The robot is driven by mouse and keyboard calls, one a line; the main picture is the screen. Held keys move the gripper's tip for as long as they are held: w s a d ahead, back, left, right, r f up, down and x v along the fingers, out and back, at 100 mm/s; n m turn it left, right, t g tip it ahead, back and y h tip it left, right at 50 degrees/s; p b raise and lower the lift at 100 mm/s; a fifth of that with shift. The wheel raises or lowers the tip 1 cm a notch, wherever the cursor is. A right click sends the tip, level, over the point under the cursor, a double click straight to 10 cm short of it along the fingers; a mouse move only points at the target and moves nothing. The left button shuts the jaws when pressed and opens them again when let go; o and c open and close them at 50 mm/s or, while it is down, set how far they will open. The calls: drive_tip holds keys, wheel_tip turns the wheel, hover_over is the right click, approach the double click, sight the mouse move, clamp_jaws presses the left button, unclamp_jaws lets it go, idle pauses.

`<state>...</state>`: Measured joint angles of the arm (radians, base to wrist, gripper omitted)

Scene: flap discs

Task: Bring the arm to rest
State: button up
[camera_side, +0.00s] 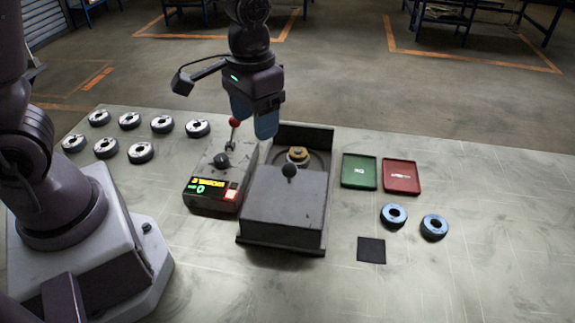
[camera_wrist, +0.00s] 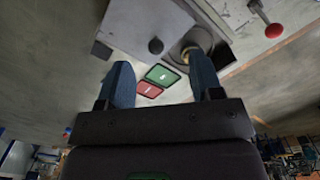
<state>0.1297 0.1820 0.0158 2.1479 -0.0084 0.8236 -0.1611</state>
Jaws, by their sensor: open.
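My gripper (camera_side: 254,122) hangs above the table near the red-knobbed lever (camera_side: 234,123) of the control box (camera_side: 215,180). Its two blue fingers are apart with nothing between them, and they also show in the wrist view (camera_wrist: 162,84). The dark machine (camera_side: 285,205) stands just right of the control box. A brass-coloured hub (camera_side: 298,155) sits in the round recess at its back, and a black knob (camera_side: 289,170) is in front of the hub. In the side view I cannot tell whether a fingertip touches the lever.
Several grey-white discs (camera_side: 141,152) lie on the left of the table. A green tray (camera_side: 359,171) and a red tray (camera_side: 402,177) lie right of the machine. Two blue discs (camera_side: 394,215) and a black square (camera_side: 371,250) lie in front of them. The front right of the table is clear.

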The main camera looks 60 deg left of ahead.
drive_tip(key=s+a+r+t, duration=0.3)
drive_tip(key=s+r+t, duration=0.2)
drive_tip(key=s+r, duration=0.6)
drive_tip(key=shift+s+a+r+m+t, duration=0.3)
drive_tip(key=shift+s+a+r+t, duration=0.1)
drive_tip(key=shift+r, duration=0.55)
